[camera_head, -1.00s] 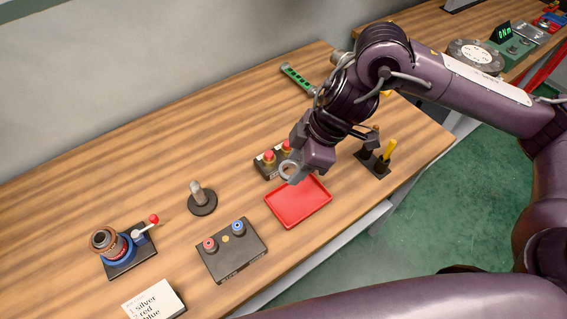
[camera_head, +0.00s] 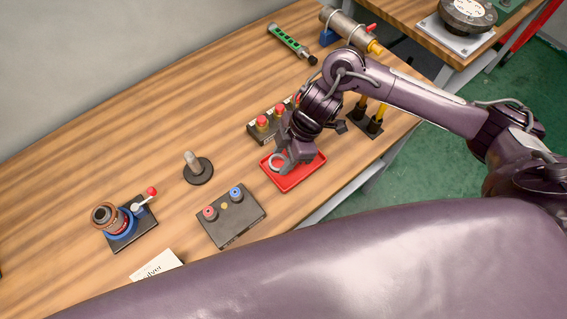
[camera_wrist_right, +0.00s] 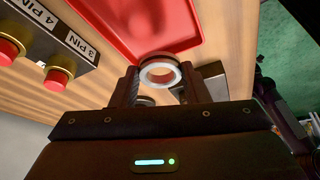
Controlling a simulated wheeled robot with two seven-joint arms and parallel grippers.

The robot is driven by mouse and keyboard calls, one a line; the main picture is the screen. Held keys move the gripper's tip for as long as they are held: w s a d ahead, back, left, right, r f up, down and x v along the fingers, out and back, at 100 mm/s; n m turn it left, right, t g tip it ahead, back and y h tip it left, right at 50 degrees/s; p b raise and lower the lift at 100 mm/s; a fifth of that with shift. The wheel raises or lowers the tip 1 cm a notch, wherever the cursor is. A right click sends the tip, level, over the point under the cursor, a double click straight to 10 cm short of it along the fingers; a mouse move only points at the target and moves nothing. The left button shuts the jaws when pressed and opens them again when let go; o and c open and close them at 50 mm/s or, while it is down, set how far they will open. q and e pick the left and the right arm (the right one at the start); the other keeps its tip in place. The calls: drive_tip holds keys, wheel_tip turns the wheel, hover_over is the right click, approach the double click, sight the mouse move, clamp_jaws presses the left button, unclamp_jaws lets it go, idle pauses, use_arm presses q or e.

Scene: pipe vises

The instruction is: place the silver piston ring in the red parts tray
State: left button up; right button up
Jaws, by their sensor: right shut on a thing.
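The silver piston ring (camera_head: 277,162) is in my right gripper (camera_head: 281,156), over the left part of the red parts tray (camera_head: 288,186). In the right wrist view the ring (camera_wrist_right: 160,73) sits between the two fingertips (camera_wrist_right: 160,86), with the red tray (camera_wrist_right: 140,25) beyond it. I cannot tell whether the ring touches the tray floor. The gripper and forearm cover the tray's back part. My left gripper is out of the picture; a large purple arm link of mine fills the foreground.
Behind the tray is a box with red buttons (camera_head: 262,124). A button box (camera_head: 231,216), a post on a round base (camera_head: 196,168) and a stack of rings on a blue holder (camera_head: 113,222) stand left. Yellow-handled tools (camera_head: 376,122) stand right. A printed card (camera_head: 157,265) is partly hidden.

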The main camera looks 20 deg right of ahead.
wheel_tip(320, 180, down, 4)
drive_tip(key=shift+s+d+f, duration=0.1)
drive_tip(key=shift+s+f, duration=0.1)
drive_tip(key=shift+f, duration=0.25)
drive_tip(key=shift+c, duration=1.3)
drive_tip(key=o, duration=0.9)
drive_tip(key=shift+w+f, duration=0.1)
drive_tip(key=shift+o, duration=0.2)
drive_tip(key=shift+w, duration=0.1)
drive_tip(key=shift+r, duration=0.2)
drive_tip(key=shift+r, duration=0.25)
drive_tip(key=b+v, duration=0.1)
drive_tip(key=v, duration=1)
drive_tip(key=shift+r, duration=0.25)
